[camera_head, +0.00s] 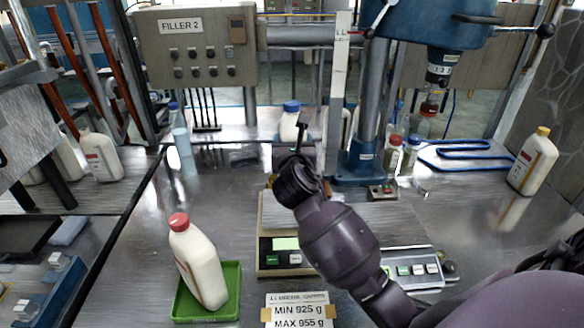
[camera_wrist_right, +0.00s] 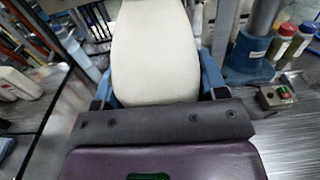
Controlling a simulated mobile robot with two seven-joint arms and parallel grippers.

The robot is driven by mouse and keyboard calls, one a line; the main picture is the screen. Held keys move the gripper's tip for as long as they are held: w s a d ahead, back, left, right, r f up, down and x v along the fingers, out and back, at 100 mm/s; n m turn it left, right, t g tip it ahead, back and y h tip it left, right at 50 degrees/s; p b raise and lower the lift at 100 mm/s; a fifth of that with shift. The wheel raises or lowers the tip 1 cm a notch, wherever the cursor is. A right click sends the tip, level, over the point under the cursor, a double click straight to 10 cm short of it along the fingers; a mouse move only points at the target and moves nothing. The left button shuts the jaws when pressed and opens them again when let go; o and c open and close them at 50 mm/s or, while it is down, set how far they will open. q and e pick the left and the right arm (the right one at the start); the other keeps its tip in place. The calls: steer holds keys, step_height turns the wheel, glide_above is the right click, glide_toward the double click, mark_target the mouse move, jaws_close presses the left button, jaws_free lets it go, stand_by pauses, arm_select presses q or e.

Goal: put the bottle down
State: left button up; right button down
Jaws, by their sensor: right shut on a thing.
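My right gripper (camera_head: 297,172) is seen from behind in the head view, over the scale (camera_head: 285,258) with its lit green display. In the right wrist view its blue fingers are shut on a cream bottle (camera_wrist_right: 155,52), one on each side. In the head view a white bottle with a blue cap (camera_head: 290,124) shows just beyond the gripper and appears to be the held one. Its lower part is hidden, so I cannot tell whether its base touches anything. My left gripper is not in view.
A red-capped bottle (camera_head: 198,262) leans in a green tray (camera_head: 236,290) at front left. A yellow-capped bottle (camera_head: 533,162) stands at right. A drill-like column (camera_head: 371,115) and small bottles (camera_head: 393,153) stand behind. Steel table (camera_head: 135,250) is bare left of the tray.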

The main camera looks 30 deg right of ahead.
steer(key=shift+f+b, duration=0.85)
steer(key=shift+f, duration=2.25)
steer(key=shift+c, duration=0.8)
jaws_free()
steer(key=shift+f, duration=0.1)
steer(key=v, duration=1.2)
steer(key=shift+p, duration=0.35)
steer(key=shift+s, duration=0.15)
